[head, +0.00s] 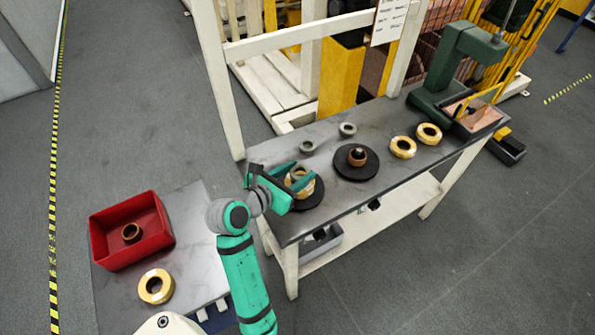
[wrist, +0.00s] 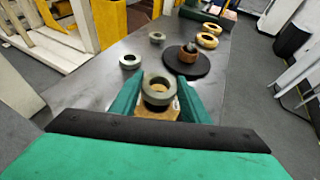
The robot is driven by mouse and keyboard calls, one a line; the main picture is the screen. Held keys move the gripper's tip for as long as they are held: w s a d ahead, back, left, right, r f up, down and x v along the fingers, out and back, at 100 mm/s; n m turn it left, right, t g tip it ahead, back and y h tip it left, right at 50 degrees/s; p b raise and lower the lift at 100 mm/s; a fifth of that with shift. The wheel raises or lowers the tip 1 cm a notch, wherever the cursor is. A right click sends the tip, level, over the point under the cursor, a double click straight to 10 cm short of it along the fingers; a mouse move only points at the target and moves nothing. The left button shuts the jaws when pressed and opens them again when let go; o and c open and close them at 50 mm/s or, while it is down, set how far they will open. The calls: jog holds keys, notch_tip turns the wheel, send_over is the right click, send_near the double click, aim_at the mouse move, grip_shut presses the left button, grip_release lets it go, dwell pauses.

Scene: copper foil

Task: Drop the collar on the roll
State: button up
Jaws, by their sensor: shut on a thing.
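My gripper (head: 297,177) is shut on a grey ring-shaped collar, which shows clearly between the green fingers in the wrist view (wrist: 158,99). Directly below the collar is a gold-tan roll (head: 305,190), seen partly in the wrist view (wrist: 156,115). The roll sits on a black round plate (head: 310,201) near the bench's left end. The collar looks roughly lined up over the roll. I cannot tell whether they touch. The fingers and collar hide much of the roll's top.
Two loose grey rings (head: 348,129) (head: 307,147) lie on the bench (head: 335,192). A second black plate (head: 370,170) carries a copper roll (head: 357,159). Gold rolls (head: 403,147) lie near a green press (head: 450,70). A red bin (head: 150,245) and another gold roll (head: 156,287) are on the left table.

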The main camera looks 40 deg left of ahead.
jog(key=shift+f, duration=0.55)
jog(key=o, duration=1.2)
jog(key=shift+r, duration=0.35)
jog(key=v, duration=1.2)
jog(key=shift+r, duration=0.3)
